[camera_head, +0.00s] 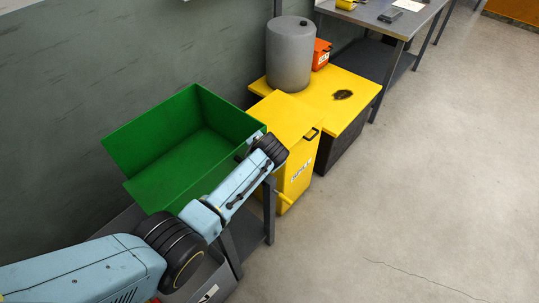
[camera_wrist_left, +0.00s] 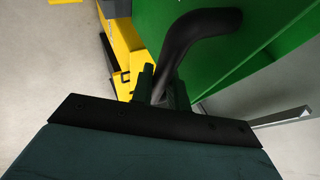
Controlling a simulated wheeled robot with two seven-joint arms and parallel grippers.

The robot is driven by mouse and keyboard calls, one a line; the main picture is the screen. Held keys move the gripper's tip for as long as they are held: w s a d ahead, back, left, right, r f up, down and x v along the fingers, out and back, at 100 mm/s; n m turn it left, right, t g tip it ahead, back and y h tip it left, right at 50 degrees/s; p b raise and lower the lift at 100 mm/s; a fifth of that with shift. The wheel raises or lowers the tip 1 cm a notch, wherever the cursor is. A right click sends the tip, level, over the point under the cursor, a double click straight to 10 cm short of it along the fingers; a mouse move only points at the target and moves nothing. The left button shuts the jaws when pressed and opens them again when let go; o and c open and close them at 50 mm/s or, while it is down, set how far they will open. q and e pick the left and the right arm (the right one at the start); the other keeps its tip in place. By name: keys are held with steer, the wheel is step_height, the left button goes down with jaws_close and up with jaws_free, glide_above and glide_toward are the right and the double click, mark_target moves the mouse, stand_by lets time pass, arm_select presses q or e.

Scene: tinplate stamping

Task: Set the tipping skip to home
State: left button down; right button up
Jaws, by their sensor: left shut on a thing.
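The tipping skip (camera_head: 185,150) is a green open bin on a dark stand in the head view. I look into its open top; its exact tilt is hard to judge. Its green wall also fills the upper right of the left wrist view (camera_wrist_left: 260,50). A bent black handle (camera_wrist_left: 195,32) runs from beside the green wall down between the fingers of my left gripper (camera_wrist_left: 160,85), which is shut on it. In the head view my left arm reaches across the skip's near right side, and the fingers are hidden there behind the wrist.
A yellow bin (camera_head: 298,155) stands close to the right of the skip. Behind it a yellow-topped spill pallet (camera_head: 352,82) carries a grey drum (camera_head: 289,55) and an orange box (camera_head: 321,54). A metal workbench (camera_head: 375,14) stands farther back. The floor (camera_head: 430,190) at right is clear.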

arm_select(q)
steer(key=shift+f, duration=0.2)
stand_by(0.3)
steer(key=c, duration=1.8)
jaws_free()
steer(key=shift+f, duration=0.1)
steer(key=shift+o, duration=0.8)
steer(key=shift+w+d+f+g, duration=0.1)
steer(key=shift+w+g, duration=0.1)
steer(key=shift+g, duration=0.1)
steer(key=shift+s+d+r+p, duration=0.1)
steer(key=shift+s+r+p, duration=0.25)
steer(key=shift+r, duration=0.25)
steer(key=p+v, duration=0.3)
steer(key=v, duration=0.9)
steer(key=shift+s, duration=0.15)
steer(key=shift+f, duration=0.15)
